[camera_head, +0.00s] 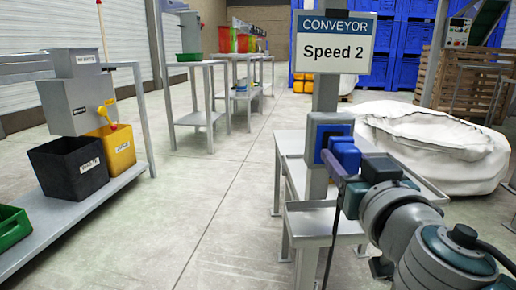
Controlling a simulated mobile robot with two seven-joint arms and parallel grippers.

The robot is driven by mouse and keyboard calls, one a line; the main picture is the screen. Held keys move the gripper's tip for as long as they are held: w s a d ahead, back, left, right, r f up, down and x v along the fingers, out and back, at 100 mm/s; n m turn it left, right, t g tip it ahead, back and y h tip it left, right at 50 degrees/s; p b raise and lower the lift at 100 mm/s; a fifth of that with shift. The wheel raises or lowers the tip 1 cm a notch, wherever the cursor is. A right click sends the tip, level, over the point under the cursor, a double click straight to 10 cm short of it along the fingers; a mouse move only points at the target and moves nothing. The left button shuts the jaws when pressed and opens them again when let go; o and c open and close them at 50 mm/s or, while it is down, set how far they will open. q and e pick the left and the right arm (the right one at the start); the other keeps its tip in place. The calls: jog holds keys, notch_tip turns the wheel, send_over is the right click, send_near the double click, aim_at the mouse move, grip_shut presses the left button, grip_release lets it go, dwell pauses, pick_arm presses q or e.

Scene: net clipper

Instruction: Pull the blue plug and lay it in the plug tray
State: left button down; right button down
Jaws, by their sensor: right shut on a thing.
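The blue plug (346,152) is at the blue socket box (315,131) on the grey post under the sign. My right gripper (343,173) reaches in from the lower right and is shut on the plug, partly covering it. I cannot tell whether the plug is seated in the socket or slightly out of it. A dark cable (330,255) hangs below the gripper. A grey metal tray (300,207), which looks like the plug tray, is on the stand below and in front of the post. My left gripper is out of view.
A "CONVEYOR Speed 2" sign (335,42) rises above the socket. A large white sack (430,145) lies behind my right arm. A bench at left holds a black bin (78,168) and a yellow bin (112,150). The floor (215,190) between is clear.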

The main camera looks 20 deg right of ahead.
aim_at(351, 166)
jog(key=shift+v, duration=1.6)
jog(key=shift+w, duration=0.1)
jog(key=shift+w+d+b, duration=0.25)
jog(key=shift+w+b, duration=0.1)
jog(key=shift+w, duration=0.3)
notch_tip(351, 166, down, 3)
jog(key=b, duration=0.2)
jog(key=shift+r+b, duration=0.25)
jog(key=shift+b, duration=0.1)
notch_tip(351, 166, down, 7)
jog(key=b, duration=0.8)
jog(key=shift+f, duration=0.2)
